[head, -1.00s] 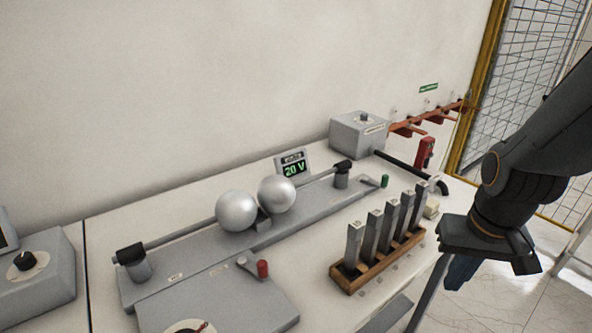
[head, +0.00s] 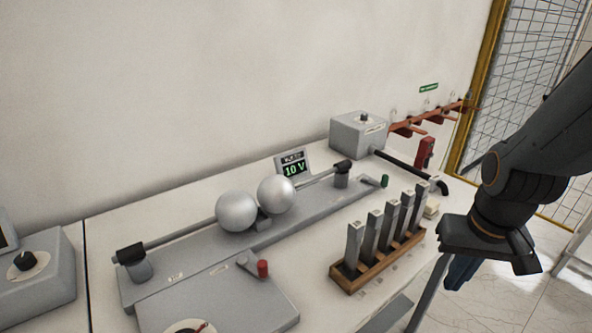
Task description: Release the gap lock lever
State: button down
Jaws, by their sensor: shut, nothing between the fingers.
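A short grey lever with a red knob (head: 262,268) sits on the raised front plate of the grey sphere-gap base. Another small lever with a green knob (head: 384,181) is at the base's right end; I cannot tell from labels which one is the gap lock. Two silver spheres (head: 237,211) and (head: 276,194) sit on rods above the base, close together. My gripper (head: 462,272) is shut and empty, pointing down at the right, beyond the table's front edge and apart from both levers.
A wooden rack (head: 378,262) of upright grey bars stands between the red-knob lever and my gripper. A grey box (head: 358,133) and a black rod (head: 412,170) lie behind. A grey knob box (head: 32,265) stands left.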

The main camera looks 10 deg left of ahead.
aim_at(261, 272)
jog(key=u, duration=0.55)
jog(key=k, duration=1.3)
jog(key=u, duration=0.6)
jog(key=i, duration=0.85)
